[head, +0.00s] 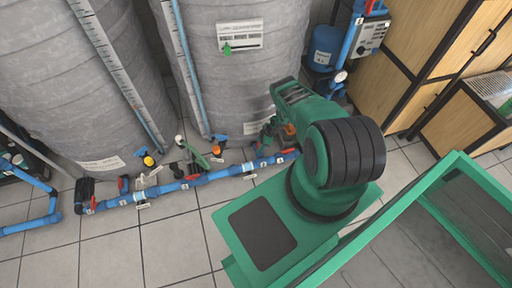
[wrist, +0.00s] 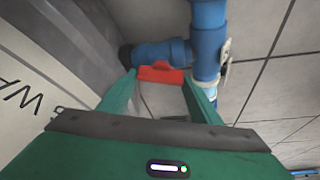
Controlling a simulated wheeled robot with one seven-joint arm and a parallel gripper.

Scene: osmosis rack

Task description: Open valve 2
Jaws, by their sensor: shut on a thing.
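In the wrist view a red valve handle (wrist: 160,72) sits between the two green fingers of my gripper (wrist: 160,78), which is shut on it. The handle is on a blue branch fitting (wrist: 165,52) that joins a blue pipe (wrist: 208,45). In the head view my gripper (head: 268,134) reaches down to the right part of the blue floor pipe (head: 206,179), beside the right tank. My arm hides part of the pipe there. Small number tags are along the pipe, but I cannot read which one belongs to the held handle.
Two big grey tanks (head: 262,75) stand close behind the pipe. Other valves with red, yellow and blue handles line it, including a red handle (head: 178,173). A blue filter unit (head: 325,45) and wooden cabinets (head: 415,60) are at the right. Tiled floor (head: 170,235) in front is clear.

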